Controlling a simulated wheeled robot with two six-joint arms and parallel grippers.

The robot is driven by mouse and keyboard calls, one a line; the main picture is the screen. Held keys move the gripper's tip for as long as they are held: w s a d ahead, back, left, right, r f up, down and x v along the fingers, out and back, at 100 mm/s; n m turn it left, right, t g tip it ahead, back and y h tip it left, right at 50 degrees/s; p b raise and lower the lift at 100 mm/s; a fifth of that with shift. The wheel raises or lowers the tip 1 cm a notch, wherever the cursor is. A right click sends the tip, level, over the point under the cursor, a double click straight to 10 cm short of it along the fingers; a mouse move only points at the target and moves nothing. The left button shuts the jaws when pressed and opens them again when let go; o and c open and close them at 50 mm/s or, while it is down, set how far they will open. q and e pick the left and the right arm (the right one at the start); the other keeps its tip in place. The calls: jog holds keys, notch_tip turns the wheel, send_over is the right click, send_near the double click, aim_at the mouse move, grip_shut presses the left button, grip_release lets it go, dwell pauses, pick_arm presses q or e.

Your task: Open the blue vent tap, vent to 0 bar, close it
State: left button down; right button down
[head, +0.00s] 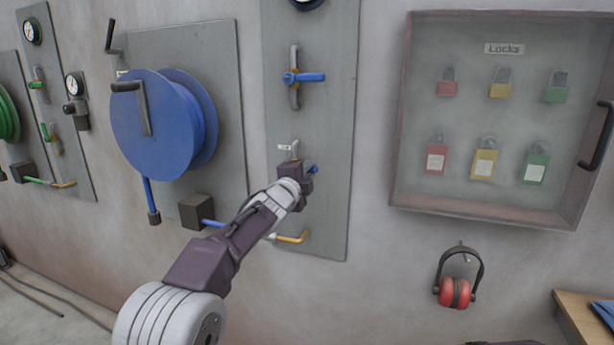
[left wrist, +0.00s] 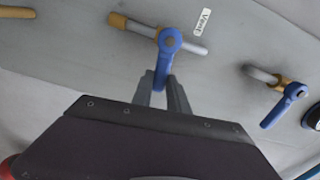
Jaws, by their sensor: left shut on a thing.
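The blue vent tap (left wrist: 170,40) sits on a short pipe beside a label reading "Vent" in the left wrist view. Its lever points across the pipe, down between my left fingers. My left gripper (left wrist: 161,92) is shut on the lever's end. In the head view my left gripper (head: 303,178) covers most of the vent tap, with a bit of blue lever (head: 313,169) showing. A second blue tap (head: 303,77) is higher on the same panel, its lever across its pipe. A gauge (head: 308,3) is cut off at the top, its reading not visible. My right gripper is out of view.
The grey panel (head: 335,130) is on the wall between a blue hose reel (head: 150,125) and a lock cabinet (head: 480,195). Red ear defenders (head: 455,292) hang below the cabinet. A brass outlet (head: 292,238) is under the vent tap. A wooden table corner (head: 580,320) is at lower right.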

pick_arm(q)
jog(key=shift+f+m+b, duration=0.3)
jog(key=shift+m, duration=0.1)
dwell(0.3)
jog(key=c, duration=1.3)
grip_release()
jog(key=b+v, duration=0.3)
jog(key=v, duration=0.6)
jog(key=shift+b, duration=0.35)
